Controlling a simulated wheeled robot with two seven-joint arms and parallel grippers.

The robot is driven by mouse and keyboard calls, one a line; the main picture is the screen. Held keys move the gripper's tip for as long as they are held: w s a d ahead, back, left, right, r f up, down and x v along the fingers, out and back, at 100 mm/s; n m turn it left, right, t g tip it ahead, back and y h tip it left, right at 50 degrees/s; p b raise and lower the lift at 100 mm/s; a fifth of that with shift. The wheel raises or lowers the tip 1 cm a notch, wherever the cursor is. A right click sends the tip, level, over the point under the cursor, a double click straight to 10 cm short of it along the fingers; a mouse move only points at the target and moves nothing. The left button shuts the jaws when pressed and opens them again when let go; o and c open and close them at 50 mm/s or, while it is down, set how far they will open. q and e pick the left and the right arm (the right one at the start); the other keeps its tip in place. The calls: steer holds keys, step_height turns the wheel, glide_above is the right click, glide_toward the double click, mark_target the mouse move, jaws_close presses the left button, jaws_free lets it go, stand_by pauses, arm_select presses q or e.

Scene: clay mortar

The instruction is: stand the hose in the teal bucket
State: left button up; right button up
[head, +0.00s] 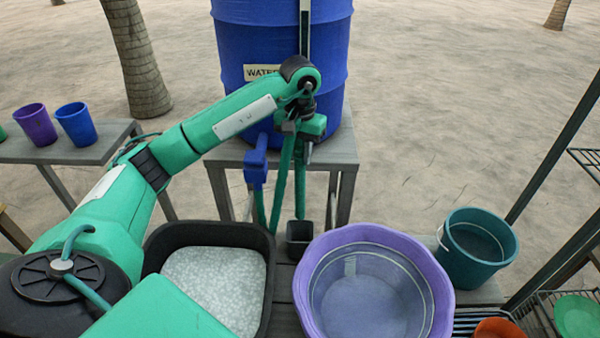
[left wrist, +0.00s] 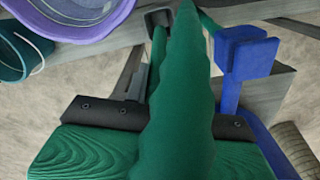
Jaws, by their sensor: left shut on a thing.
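The green hose (head: 284,178) hangs in front of the blue barrel, beside the blue tap, its strands reaching down behind the bench edge. In the left wrist view the hose (left wrist: 178,100) runs up between the fingers. My left gripper (head: 301,140) is shut on the hose, well above the bench; its fingers flank the hose in the left wrist view (left wrist: 170,140). The teal bucket (head: 462,262) stands upright on the right of the bench, to the right of and below my left gripper. It partly shows in the left wrist view (left wrist: 14,66). My right gripper is out of view.
A blue water barrel (head: 232,45) stands on a wooden table with a blue tap (head: 256,168). A purple basin (head: 312,270) is between a black tub (head: 268,262) and the teal bucket. A small dark pot (head: 299,240) is behind. A wire rack (head: 540,310) is at right.

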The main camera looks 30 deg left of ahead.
mark_target(300, 143)
arm_select(q)
step_height(300, 143, up, 3)
steer(key=shift+f, duration=0.2)
steer(key=shift+r, duration=0.35)
step_height(300, 143, up, 10)
steer(key=p, duration=0.6)
stand_by(0.3)
stand_by(0.5)
